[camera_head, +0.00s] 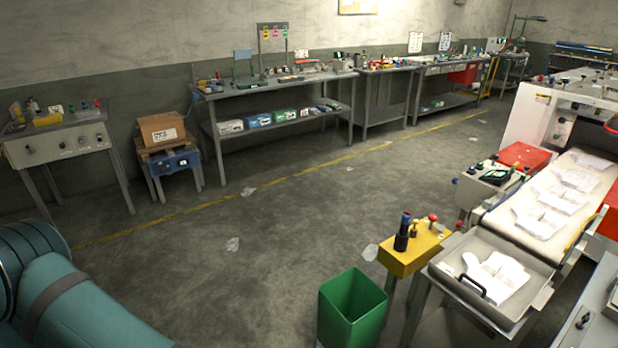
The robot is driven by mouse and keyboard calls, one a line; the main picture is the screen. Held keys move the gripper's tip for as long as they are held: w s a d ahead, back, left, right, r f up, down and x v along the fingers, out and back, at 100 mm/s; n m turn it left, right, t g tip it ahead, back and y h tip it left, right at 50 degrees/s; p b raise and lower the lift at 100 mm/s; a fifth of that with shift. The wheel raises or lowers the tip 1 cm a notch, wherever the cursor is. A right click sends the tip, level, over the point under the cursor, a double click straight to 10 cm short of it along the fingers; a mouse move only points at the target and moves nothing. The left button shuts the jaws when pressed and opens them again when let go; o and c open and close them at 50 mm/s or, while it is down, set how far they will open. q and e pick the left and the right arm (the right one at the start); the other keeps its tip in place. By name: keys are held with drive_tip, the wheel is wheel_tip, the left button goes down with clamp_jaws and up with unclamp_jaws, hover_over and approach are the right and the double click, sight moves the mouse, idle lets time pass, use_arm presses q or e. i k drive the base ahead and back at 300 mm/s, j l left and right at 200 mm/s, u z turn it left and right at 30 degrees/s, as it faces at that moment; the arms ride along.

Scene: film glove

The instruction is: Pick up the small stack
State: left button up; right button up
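A small stack of white film gloves (497,273) lies in the grey metal tray (455,281) at the lower right, at the near end of a conveyor. More flat white gloves (541,221) lie in several piles on the conveyor belt (500,217) behind it. Neither of my grippers shows; only a teal part of my own body is in the lower left corner.
A green bin (353,308) stands on the floor left of the tray. A yellow stand (416,246) with dark bottles and a red knob is between them. Workbenches (270,88) line the back wall. The floor in the middle is mostly clear, with a few white scraps.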

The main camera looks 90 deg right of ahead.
sight(542, 223)
drive_tip(key=z, duration=4.55)
drive_tip(key=i+l+z, duration=0.1)
drive_tip(key=l+z, duration=0.15)
drive_tip(key=l, duration=0.15)
drive_tip(key=i+l+z, duration=0.1)
drive_tip(key=l+z, duration=0.15)
drive_tip(key=l, duration=0.15)
drive_tip(key=i+l+z, duration=0.15)
drive_tip(key=l+z, duration=0.35)
drive_tip(key=i+l+z, duration=0.25)
drive_tip(key=z, duration=0.2)
drive_tip(key=i+l+z, duration=0.75)
drive_tip(key=i+j+u, duration=0.1)
drive_tip(key=i+u, duration=0.2)
drive_tip(key=u, duration=0.15)
drive_tip(key=i+u, duration=0.25)
drive_tip(key=u, duration=0.15)
drive_tip(key=i+l+u, duration=0.1)
drive_tip(key=i+u, duration=0.2)
drive_tip(key=u, duration=0.15)
